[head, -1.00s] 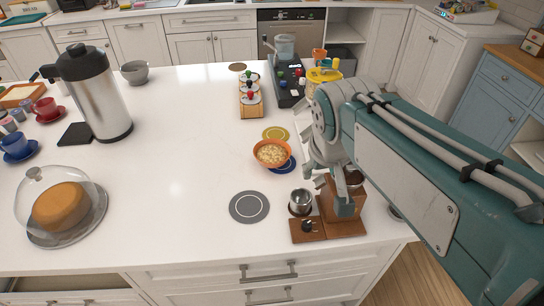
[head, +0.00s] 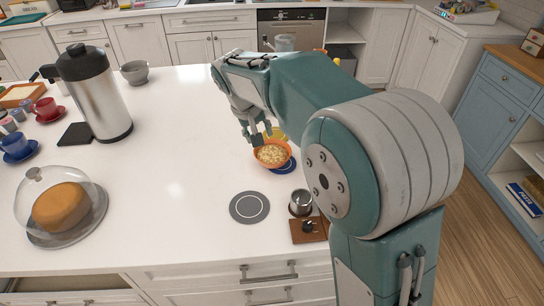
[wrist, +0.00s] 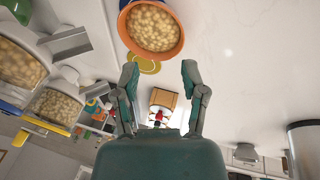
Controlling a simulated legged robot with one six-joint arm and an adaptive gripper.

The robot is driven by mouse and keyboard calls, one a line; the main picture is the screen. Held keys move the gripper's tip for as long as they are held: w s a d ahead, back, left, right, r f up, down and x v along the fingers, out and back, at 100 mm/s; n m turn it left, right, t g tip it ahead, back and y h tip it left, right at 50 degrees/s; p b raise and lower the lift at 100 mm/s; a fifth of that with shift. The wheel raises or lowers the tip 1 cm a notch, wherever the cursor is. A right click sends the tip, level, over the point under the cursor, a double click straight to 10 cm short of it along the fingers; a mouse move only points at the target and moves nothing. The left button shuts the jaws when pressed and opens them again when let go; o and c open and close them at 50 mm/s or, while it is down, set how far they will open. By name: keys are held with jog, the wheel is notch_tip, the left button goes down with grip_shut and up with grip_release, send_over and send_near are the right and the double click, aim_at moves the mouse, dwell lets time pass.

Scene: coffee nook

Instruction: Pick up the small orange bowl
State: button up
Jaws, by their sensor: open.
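The small orange bowl (head: 273,169) stands on the white island counter, full of pale round food pieces, partly over a dark blue coaster (head: 287,167). In the wrist view the bowl (wrist: 153,55) is at the top, just beyond my fingertips. My gripper (head: 257,135) is open and empty, at the far side of the bowl in the head view. The wrist view shows its two fingers (wrist: 160,70) spread apart, with the bowl's rim ahead of the gap. I cannot tell whether a finger touches the rim.
A yellow coaster (head: 277,133) lies behind the bowl, partly hidden by my gripper. A grey round coaster (head: 249,207) and a metal cup (head: 300,203) are nearer. A steel flask (head: 100,95) and a domed cake (head: 62,207) stand left. The counter's middle is clear.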

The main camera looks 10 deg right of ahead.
aim_at(257, 156)
jog(key=w+f, duration=0.1)
jog(key=f, duration=0.1)
jog(key=w+f, duration=0.1)
jog(key=f, duration=0.2)
jog(key=w+f, duration=0.1)
jog(key=f, duration=0.1)
jog(key=shift+w+a+f, duration=0.25)
jog(key=shift+a+f, duration=0.1)
jog(key=shift+a, duration=0.05)
jog(key=x, duration=0.5)
jog(key=shift+s+a+f, duration=0.1)
jog(key=shift+a+f, duration=0.05)
jog(key=shift+c, duration=0.2)
grip_shut()
